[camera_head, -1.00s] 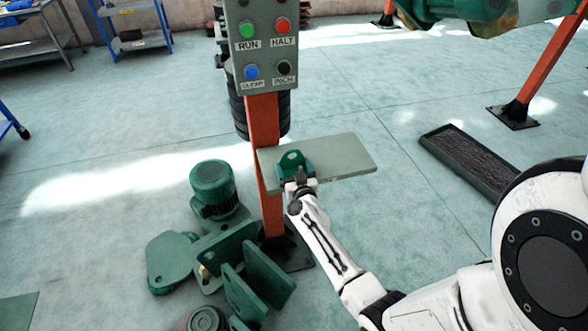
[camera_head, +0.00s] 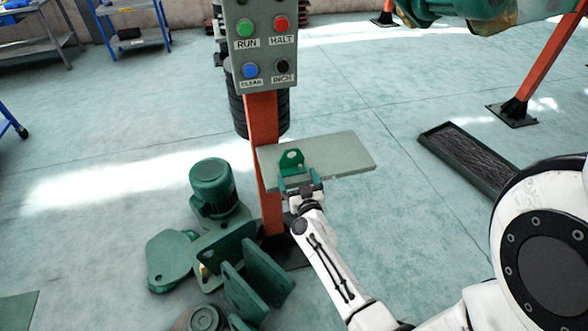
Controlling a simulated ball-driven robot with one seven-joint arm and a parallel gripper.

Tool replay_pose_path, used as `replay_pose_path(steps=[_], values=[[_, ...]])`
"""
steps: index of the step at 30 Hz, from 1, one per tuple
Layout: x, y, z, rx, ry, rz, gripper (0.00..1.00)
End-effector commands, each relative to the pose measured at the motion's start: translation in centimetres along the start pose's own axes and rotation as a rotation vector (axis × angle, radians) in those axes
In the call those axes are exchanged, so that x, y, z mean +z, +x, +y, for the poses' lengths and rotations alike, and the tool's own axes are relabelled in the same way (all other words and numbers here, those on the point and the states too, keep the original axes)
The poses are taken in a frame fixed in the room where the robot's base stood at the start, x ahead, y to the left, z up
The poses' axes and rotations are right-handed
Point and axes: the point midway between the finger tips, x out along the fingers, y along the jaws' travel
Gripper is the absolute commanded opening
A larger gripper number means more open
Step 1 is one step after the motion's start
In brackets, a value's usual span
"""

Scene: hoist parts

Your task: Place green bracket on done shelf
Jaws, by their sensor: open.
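The green bracket (camera_head: 291,163) stands on the left part of the grey-green shelf (camera_head: 345,158), its upright plate with a round hole facing me. The shelf is a flat plate fixed to the orange post. My gripper (camera_head: 301,187) is open at the shelf's near edge, just in front of the bracket. Its jaws are small in the picture, and I cannot tell whether they still touch the bracket's near end.
A control box (camera_head: 264,45) with several buttons sits on the orange post (camera_head: 264,128) above the shelf. A green motor (camera_head: 213,187) and green plates (camera_head: 243,290) lie on the floor at lower left. A dark tray (camera_head: 470,160) lies at right.

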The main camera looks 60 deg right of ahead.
Motion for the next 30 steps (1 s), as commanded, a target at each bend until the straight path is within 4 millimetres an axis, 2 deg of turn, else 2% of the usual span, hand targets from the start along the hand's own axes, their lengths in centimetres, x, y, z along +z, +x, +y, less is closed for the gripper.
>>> replay_pose_path(steps=[1, 6, 13, 16, 20, 23, 24, 27, 30], values=[[0.1, -1.2, 0.0, 0.000, 0.000, -0.002, 1.00], [0.2, -4.0, 0.0, 0.000, 0.000, -0.002, 1.00], [0.0, -6.1, 0.0, -0.002, 0.000, 0.000, 1.00], [-0.2, -6.4, -1.1, -0.046, 0.001, -0.012, 1.00], [-0.4, -7.4, -5.8, -0.233, 0.003, -0.080, 1.00], [-0.2, -9.5, -10.5, -0.437, -0.013, -0.190, 1.00], [-0.1, -10.8, -12.2, -0.515, -0.024, -0.246, 1.00], [0.6, -14.2, -15.3, -0.679, -0.071, -0.402, 1.00], [1.2, -18.1, -16.8, -0.798, -0.140, -0.576, 1.00]])
